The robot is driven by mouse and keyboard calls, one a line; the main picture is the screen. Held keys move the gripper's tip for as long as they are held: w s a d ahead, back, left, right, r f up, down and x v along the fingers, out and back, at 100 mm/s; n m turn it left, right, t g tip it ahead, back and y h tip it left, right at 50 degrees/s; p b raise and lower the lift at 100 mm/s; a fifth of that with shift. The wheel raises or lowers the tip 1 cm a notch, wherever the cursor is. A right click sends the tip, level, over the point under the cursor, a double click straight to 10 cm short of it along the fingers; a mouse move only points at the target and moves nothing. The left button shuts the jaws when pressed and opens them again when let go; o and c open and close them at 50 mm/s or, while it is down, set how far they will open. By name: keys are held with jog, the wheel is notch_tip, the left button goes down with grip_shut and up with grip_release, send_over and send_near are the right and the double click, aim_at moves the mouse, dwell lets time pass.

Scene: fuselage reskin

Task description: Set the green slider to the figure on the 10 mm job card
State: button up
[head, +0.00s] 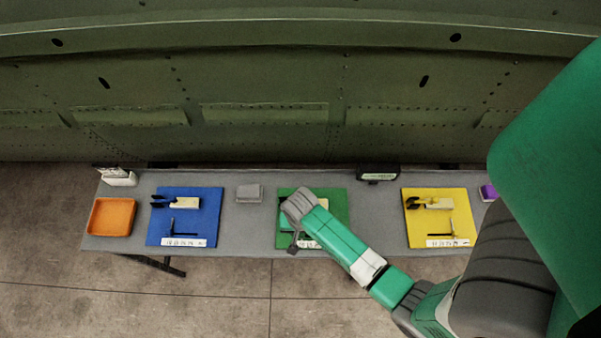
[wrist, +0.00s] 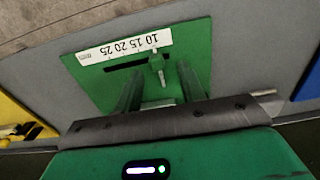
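The green board (head: 338,207) lies in the middle of the bench, partly covered by my arm in the head view. In the wrist view the green board (wrist: 196,40) carries a white scale strip (wrist: 122,47) with upside-down figures from 10 to 25. A dark slot (wrist: 125,63) runs alongside the strip. I see no contact. The job card's figure is not legible.
A blue board (head: 210,208) and an orange tray (head: 112,216) lie left, a yellow board (head: 462,205) right. A grey block (head: 249,193), a white card holder (head: 118,177) and a dark display (head: 378,174) stand towards the back. The green fuselage panel (head: 265,85) rises behind the bench.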

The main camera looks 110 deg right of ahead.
notch_tip(320, 180, up, 4)
jog(key=shift+r, duration=0.2)
dwell(0.5)
